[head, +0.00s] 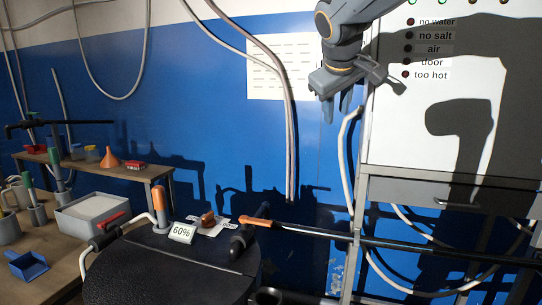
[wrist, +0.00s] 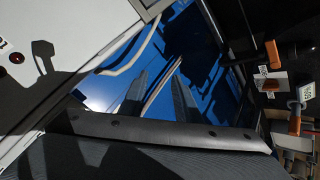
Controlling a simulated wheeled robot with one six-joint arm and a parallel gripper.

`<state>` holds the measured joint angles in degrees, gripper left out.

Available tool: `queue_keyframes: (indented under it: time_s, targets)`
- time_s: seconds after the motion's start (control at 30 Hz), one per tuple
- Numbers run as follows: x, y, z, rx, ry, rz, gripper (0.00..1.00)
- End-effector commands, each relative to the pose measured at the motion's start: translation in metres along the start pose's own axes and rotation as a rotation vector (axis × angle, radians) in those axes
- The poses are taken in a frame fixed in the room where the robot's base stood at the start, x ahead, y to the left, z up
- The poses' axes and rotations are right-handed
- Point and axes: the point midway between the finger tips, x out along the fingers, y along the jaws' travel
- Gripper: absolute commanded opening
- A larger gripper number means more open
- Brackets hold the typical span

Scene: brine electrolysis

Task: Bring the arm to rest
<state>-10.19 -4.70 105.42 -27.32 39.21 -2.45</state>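My gripper (head: 337,112) hangs in the air at the upper middle right of the head view, fingers pointing down. It is in front of the blue wall and just left of the white panel (head: 440,110). In the wrist view the two fingers of my gripper (wrist: 160,76) stand apart with nothing held between them. Pale cables show behind the gap. My arm comes down from the top edge of the head view.
A dark round-topped drum (head: 165,268) with a 60% sign (head: 181,233) stands below. An orange-ended black pipe (head: 300,230) runs right from it. A metal frame (head: 362,190) and white hose (head: 342,165) are close to the gripper. A cluttered bench (head: 65,245) is left.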

Motion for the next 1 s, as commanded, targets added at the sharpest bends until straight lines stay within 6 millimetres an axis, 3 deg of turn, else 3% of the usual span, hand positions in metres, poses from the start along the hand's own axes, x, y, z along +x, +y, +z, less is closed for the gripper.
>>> queue_keyframes:
  time_s: [0.1, 0.3, 0.5, 0.7, 0.83, 1.0]
  targets:
    - [0.037, -0.033, 0.055, 0.044, -0.093, -0.072, 0.30]
    - [0.078, -0.088, 0.151, 0.138, -0.245, -0.179, 0.30]
    - [0.096, -0.144, 0.252, 0.253, -0.408, -0.269, 0.30]
    - [0.092, -0.195, 0.344, 0.375, -0.562, -0.332, 0.30]
    - [0.084, -0.216, 0.383, 0.430, -0.630, -0.353, 0.30]
    - [0.079, -0.226, 0.402, 0.461, -0.665, -0.362, 0.30]
